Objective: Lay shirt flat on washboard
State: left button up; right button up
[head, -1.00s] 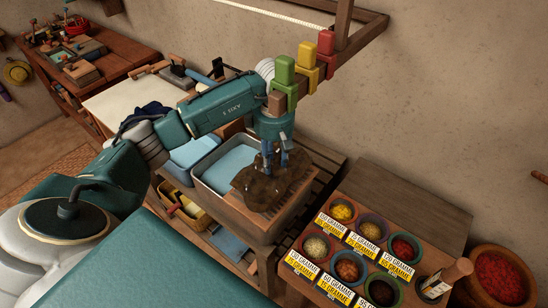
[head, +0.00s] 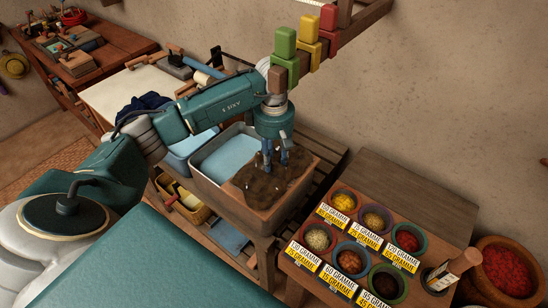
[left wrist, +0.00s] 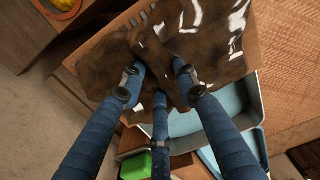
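The shirt (head: 262,189) is a dark brown, wet-looking cloth, bunched in folds over the wooden washboard (head: 293,202), whose surface it mostly hides. My left gripper (head: 275,162) points down into the cloth from above. In the left wrist view its blue fingers (left wrist: 160,78) come together around a raised fold of the shirt (left wrist: 205,35), with cloth between the tips. The exact contact is partly hidden by the folds. My right gripper does not show.
A grey basin of pale blue water (head: 228,160) stands left of the washboard. Bowls of coloured powder with labels, such as a yellow one (head: 343,201), stand on a table at the right. Green, yellow and red blocks (head: 285,43) hang close to my left arm.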

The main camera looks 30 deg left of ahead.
pick_arm(q)
jog(key=o, duration=0.5)
notch_tip(320, 180, up, 12)
jog(key=shift+r, duration=0.1)
dwell(0.4)
